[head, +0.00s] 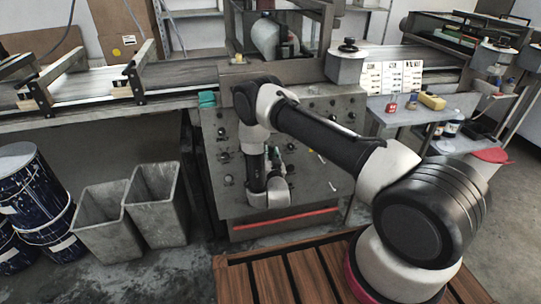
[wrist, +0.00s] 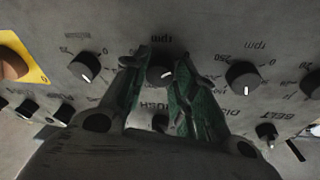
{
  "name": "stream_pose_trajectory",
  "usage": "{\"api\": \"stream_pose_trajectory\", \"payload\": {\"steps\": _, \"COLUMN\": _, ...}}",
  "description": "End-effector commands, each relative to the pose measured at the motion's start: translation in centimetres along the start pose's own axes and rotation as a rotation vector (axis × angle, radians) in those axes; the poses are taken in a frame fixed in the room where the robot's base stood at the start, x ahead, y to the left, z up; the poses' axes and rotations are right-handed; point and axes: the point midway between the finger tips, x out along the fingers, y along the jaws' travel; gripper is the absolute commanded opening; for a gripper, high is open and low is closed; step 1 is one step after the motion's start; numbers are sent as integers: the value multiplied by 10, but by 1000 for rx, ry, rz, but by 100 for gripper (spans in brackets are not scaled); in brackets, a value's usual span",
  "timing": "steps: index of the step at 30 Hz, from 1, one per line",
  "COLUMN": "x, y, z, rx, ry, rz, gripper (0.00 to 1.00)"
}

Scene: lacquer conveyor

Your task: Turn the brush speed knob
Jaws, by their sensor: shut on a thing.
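A round black knob (wrist: 159,76) with a pale pointer mark sits on the grey control panel (head: 225,190) between my fingertips, with an "rpm" scale beside it and partly hidden "BRUSH" lettering near it. My gripper (wrist: 164,66), with dark green finger pads, is shut on this knob from both sides. The fingers hide parts of the knob's scale and label. In the head view my gripper (head: 274,158) is at the panel face, and my arm hides the knob.
Close by on the panel are another black knob (wrist: 243,77) to the right, one (wrist: 84,67) to the left, and a toggle switch (wrist: 266,133). Grey bins (head: 158,205) and blue drums (head: 38,200) stand left of the panel.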

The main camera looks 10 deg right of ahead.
Motion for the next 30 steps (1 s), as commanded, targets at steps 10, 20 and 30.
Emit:
{"api": "stream_pose_trajectory", "payload": {"steps": 10, "x": 0, "y": -1, "z": 0, "rx": 107, "ry": -7, "rz": 23, "gripper": 4}}
{"api": "stream_pose_trajectory", "payload": {"steps": 20, "x": 0, "y": -3, "z": -1, "rx": 381, "ry": -25, "rz": 80, "gripper": 4}}
{"api": "stream_pose_trajectory", "payload": {"steps": 30, "x": 0, "y": -4, "z": -3, "rx": 699, "ry": -44, "rz": 145, "gripper": 4}}
